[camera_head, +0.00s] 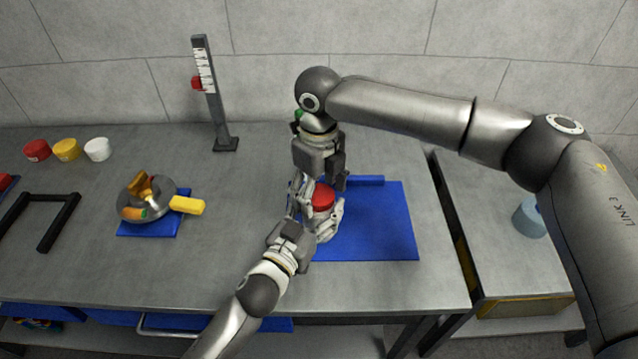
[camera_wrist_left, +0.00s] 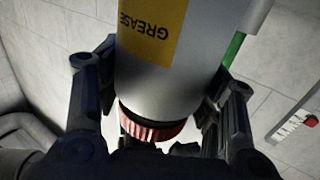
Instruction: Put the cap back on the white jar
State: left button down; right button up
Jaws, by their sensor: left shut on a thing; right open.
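A white jar (camera_head: 325,232) stands over the blue mat, a red cap (camera_head: 323,197) at its top. In the left wrist view the jar (camera_wrist_left: 190,60) is pale with a yellow GREASE label, upside down in the picture; the ribbed red cap (camera_wrist_left: 150,127) shows at its lower end. I cannot tell whether the cap is fully seated. My left gripper (camera_head: 318,217) is shut on the jar's side; its fingers (camera_wrist_left: 155,105) lie on both sides of it. My right gripper (camera_head: 322,183) points down, open, just above the cap.
The blue mat (camera_head: 385,225) is bare on its right. Left are a pan (camera_head: 130,197) with a yellow handle, a height gauge (camera_head: 212,95) and red, yellow and white cups (camera_head: 97,149). A grey-blue cylinder (camera_head: 529,218) stands on the right-hand bench.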

jog(key=shift+c, duration=0.3)
jog(key=c, duration=1)
jog(key=o, duration=1.1)
jog(key=shift+r, duration=2.3)
jog(key=o, duration=0.6)
